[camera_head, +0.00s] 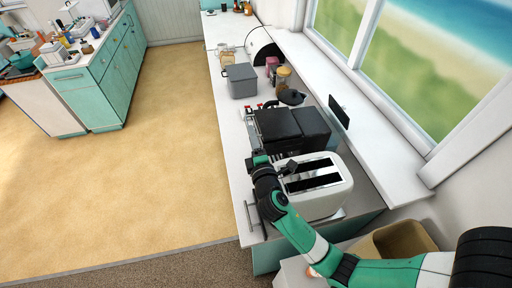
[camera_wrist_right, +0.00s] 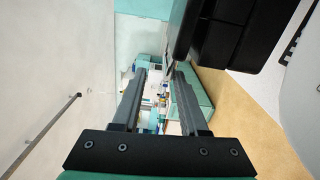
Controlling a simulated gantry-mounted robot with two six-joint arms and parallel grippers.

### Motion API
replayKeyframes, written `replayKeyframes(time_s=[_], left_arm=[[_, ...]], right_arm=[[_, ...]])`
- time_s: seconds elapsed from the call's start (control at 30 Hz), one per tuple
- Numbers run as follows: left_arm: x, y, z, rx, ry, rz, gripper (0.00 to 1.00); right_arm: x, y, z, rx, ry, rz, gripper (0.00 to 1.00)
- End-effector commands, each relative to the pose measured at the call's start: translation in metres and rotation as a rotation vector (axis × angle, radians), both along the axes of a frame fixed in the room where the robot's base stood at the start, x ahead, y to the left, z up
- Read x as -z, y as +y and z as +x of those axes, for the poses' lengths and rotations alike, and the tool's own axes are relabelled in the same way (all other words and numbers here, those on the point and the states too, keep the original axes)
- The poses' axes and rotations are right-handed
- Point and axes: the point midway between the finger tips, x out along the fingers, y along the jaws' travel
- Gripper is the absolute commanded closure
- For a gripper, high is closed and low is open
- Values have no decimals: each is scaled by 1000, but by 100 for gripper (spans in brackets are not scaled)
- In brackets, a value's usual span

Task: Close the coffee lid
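The black boxy appliance (camera_head: 300,124), which looks like the coffee machine, stands on the counter beyond the toaster. Its top shows as dark flat panels; I cannot tell which part is the lid or how far it is open. A black body, probably the same machine, fills the upper right of the right wrist view (camera_wrist_right: 232,35). My right gripper (camera_head: 252,140) is beside the machine's left side, near the counter's front edge. In the right wrist view its two fingers (camera_wrist_right: 160,75) are apart with nothing between them. My left gripper is not in view.
A white toaster (camera_head: 322,203) stands close to my right wrist. A thin dark panel (camera_head: 339,112) is upright by the window sill. A grey bin (camera_head: 241,82), jars (camera_head: 283,76) and a dark pan (camera_head: 292,97) stand farther along. The floor (camera_head: 150,150) left of the counter is clear.

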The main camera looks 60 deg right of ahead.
Motion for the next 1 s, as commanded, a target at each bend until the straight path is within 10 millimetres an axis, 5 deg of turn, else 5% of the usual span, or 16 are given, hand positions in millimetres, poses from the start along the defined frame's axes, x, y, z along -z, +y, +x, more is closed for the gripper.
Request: replayKeyframes(time_s=[0.3, 1.0], left_arm=[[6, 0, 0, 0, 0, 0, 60], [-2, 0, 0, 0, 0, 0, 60]], right_arm=[[1, 42, -38, 0, 1, -1, 58], [-11, 46, -38, -4, -7, -2, 58]])
